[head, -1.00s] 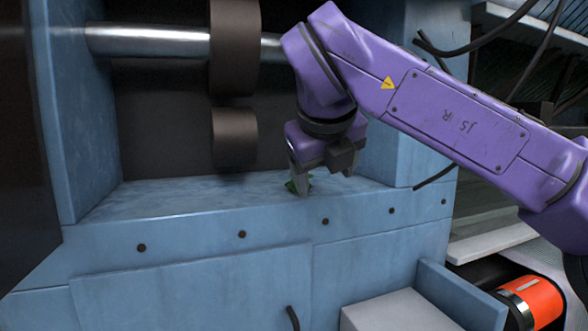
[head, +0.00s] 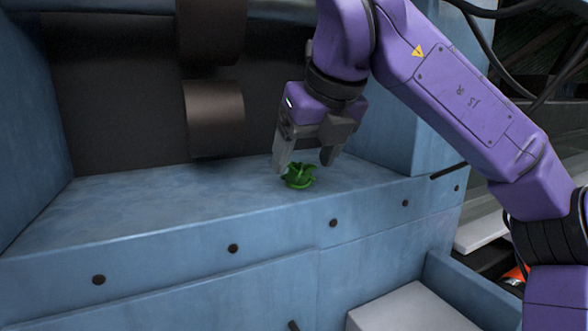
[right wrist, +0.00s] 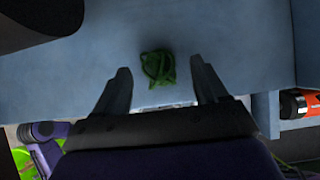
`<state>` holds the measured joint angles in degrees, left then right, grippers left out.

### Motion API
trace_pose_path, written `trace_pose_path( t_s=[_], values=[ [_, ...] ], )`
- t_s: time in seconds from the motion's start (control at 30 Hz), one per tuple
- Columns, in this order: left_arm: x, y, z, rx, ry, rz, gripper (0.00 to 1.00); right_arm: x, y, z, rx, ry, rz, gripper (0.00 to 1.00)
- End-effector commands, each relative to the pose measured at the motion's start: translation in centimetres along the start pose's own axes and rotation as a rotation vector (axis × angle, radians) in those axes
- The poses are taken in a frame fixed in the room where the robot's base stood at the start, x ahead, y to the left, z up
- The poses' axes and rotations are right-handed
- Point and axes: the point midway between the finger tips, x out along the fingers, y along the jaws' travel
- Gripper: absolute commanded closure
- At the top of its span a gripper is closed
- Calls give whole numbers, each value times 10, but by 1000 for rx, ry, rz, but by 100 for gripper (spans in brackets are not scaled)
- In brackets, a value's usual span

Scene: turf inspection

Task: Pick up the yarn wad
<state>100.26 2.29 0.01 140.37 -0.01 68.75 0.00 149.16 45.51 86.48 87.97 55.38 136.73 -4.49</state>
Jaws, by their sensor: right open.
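The yarn wad (head: 299,176) is a small tangled green clump lying on the blue ledge (head: 150,205) of the machine. It also shows in the right wrist view (right wrist: 158,67), ahead of the fingertips and roughly midway between them. My right gripper (head: 303,168) is open and empty, pointing down just above and behind the wad in the head view. In the right wrist view its two fingers (right wrist: 160,75) stand apart on either side of the wad's near end. I cannot tell whether a finger touches it. My left gripper is not in view.
A dark brown roller piece (head: 214,118) hangs over the ledge left of my gripper. A blue side wall (head: 395,130) rises to the right of the ledge. The ledge left of the wad is clear. An orange cylinder (right wrist: 297,104) lies off to the right, below.

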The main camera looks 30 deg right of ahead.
Motion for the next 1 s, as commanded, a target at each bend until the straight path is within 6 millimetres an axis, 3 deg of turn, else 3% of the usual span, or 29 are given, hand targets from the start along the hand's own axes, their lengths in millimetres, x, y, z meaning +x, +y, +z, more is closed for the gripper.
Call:
trace_pose_path(
  t_s=[0.03, 0.13, 0.37, 0.4, 0.57, 0.87, 1.0],
  values=[
    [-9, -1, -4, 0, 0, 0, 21, 7, 0, 4, -3, 6, 1, 27],
    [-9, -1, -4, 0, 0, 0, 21, 22, 1, 3, -4, 3, 1, 27],
    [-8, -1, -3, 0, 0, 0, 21, 27, 2, 2, -4, -1, 2, 27],
    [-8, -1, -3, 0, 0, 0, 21, 27, 2, 2, -4, -1, 2, 31],
    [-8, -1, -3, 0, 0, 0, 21, 27, 2, 2, -4, -1, 2, 82],
    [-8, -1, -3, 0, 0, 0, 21, 26, 2, 3, -4, 0, 2, 83],
    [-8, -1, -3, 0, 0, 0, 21, 16, 2, 9, -3, -1, 2, 83]
  ],
)
